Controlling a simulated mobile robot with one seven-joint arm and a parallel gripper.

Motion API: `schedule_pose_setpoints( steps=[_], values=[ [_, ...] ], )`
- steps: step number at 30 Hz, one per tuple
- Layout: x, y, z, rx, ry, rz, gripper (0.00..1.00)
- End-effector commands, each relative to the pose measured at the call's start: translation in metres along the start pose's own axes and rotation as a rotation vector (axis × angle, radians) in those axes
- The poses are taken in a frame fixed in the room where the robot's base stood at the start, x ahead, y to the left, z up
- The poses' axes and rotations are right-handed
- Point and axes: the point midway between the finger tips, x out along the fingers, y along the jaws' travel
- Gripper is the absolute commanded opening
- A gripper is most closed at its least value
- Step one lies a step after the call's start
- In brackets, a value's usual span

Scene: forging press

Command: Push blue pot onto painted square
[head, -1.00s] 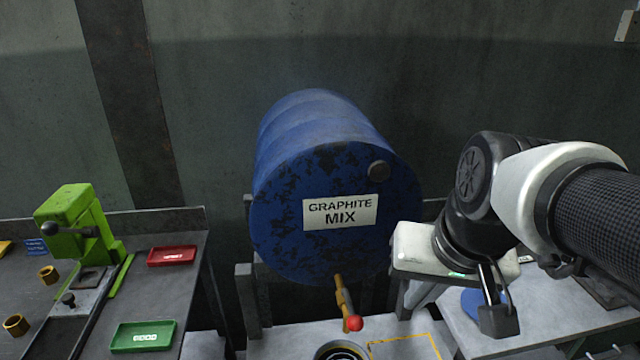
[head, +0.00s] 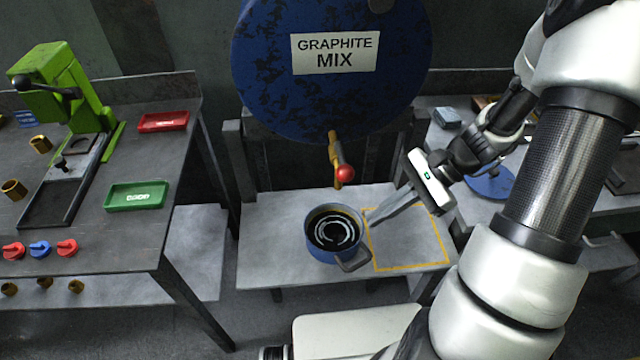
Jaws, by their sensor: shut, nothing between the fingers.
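The blue pot (head: 311,243) stands upright on a low grey bench, with dark liquid and pale ring-shaped reflections inside. Its grey handle points to the lower right. The yellow outlined square (head: 405,268) is painted on the bench just right of the pot. The pot is mostly left of the square, and its handle reaches over the square's left edge. My gripper (head: 372,222) is shut and empty. Its fingertips are at the pot's right rim, above the square's upper left; I cannot tell whether they touch the pot.
A blue drum (head: 330,95) labelled "GRAPHITE MIX" hangs over the bench; its tap with a red knob (head: 345,173) is just above the pot. A left table holds a green press (head: 62,80), red tray (head: 163,121) and green tray (head: 136,196). A blue lid (head: 490,183) lies right.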

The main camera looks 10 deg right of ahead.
Motion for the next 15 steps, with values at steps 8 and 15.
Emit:
schedule_pose_setpoints(
  steps=[8, 15],
  values=[
    [0.039, 0.006, -0.041, 0.233, -0.179, -0.091, 0.00],
    [0.056, 0.002, -0.027, 0.242, -0.188, -0.093, 0.00]
  ],
)
